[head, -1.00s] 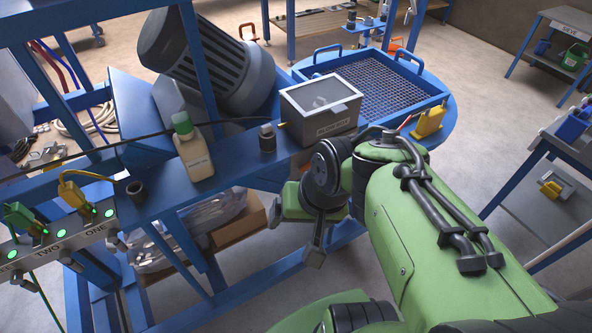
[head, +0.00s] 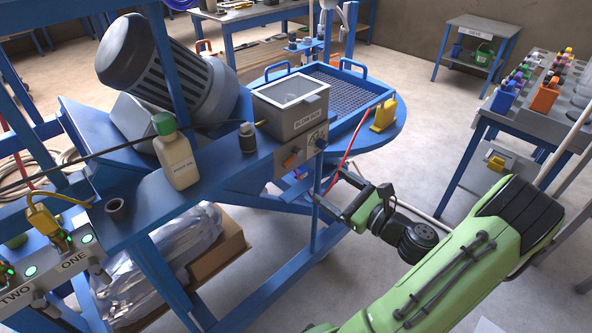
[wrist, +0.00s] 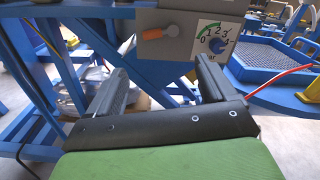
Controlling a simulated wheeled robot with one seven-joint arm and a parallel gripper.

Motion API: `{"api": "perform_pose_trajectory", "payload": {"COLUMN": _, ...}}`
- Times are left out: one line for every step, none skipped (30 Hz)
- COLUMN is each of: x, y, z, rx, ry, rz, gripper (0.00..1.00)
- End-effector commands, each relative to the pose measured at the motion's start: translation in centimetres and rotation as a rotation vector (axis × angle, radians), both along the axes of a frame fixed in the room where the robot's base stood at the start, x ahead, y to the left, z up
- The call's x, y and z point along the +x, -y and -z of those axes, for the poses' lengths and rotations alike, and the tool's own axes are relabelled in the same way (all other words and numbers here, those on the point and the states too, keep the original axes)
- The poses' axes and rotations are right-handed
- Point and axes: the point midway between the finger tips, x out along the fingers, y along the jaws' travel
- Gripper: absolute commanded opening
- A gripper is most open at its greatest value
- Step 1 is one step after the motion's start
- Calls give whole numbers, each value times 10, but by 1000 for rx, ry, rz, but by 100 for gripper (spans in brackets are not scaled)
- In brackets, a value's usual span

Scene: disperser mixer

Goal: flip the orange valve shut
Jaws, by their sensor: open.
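My gripper (head: 328,190) is in front of and below the box in the head view. In the wrist view my gripper (wrist: 163,70) is open and empty, with the valve ahead and above between the fingers, not touching.
A red hose (head: 344,160) hangs right of the box. A blue mesh tray (head: 352,88) is behind.

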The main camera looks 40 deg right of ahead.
Motion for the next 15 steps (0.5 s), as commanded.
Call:
{"api": "perform_pose_trajectory", "payload": {"x": 14, "y": -2, "z": 2, "rx": -3, "ry": 2, "rz": -9, "gripper": 84}}
{"api": "perform_pose_trajectory", "payload": {"x": 22, "y": -3, "z": 2, "rx": -3, "ry": 1, "rz": -8, "gripper": 84}}
{"api": "perform_pose_trajectory", "payload": {"x": 32, "y": -3, "z": 3, "rx": -4, "ry": 1, "rz": -9, "gripper": 84}}
{"api": "perform_pose_trajectory", "payload": {"x": 40, "y": -3, "z": 3, "rx": -4, "ry": 0, "rz": -8, "gripper": 84}}
{"api": "perform_pose_trajectory", "payload": {"x": 48, "y": -4, "z": 2, "rx": -5, "ry": 1, "rz": -8, "gripper": 84}}
{"api": "perform_pose_trajectory", "payload": {"x": 58, "y": -4, "z": 2, "rx": -5, "ry": 0, "rz": -9, "gripper": 84}}
{"api": "perform_pose_trajectory", "payload": {"x": 65, "y": -4, "z": 2, "rx": -6, "ry": 0, "rz": -8, "gripper": 84}}
{"api": "perform_pose_trajectory", "payload": {"x": 73, "y": -5, "z": 2, "rx": -5, "ry": 1, "rz": -8, "gripper": 84}}
{"api": "perform_pose_trajectory", "payload": {"x": 82, "y": -4, "z": 2, "rx": -7, "ry": -1, "rz": -8, "gripper": 84}}
{"api": "perform_pose_trajectory", "payload": {"x": 89, "y": -5, "z": 2, "rx": -6, "ry": 0, "rz": -8, "gripper": 84}}
{"api": "perform_pose_trajectory", "payload": {"x": 95, "y": -5, "z": 1, "rx": -6, "ry": 0, "rz": -7, "gripper": 84}}
{"api": "perform_pose_trajectory", "payload": {"x": 102, "y": -5, "z": 2, "rx": -6, "ry": -1, "rz": -7, "gripper": 84}}
{"api": "perform_pose_trajectory", "payload": {"x": 106, "y": -5, "z": 2, "rx": -5, "ry": -1, "rz": -6, "gripper": 84}}
{"api": "perform_pose_trajectory", "payload": {"x": 110, "y": -5, "z": 1, "rx": -4, "ry": -1, "rz": -6, "gripper": 84}}
{"api": "perform_pose_trajectory", "payload": {"x": 114, "y": -5, "z": 1, "rx": -5, "ry": -1, "rz": -5, "gripper": 84}}
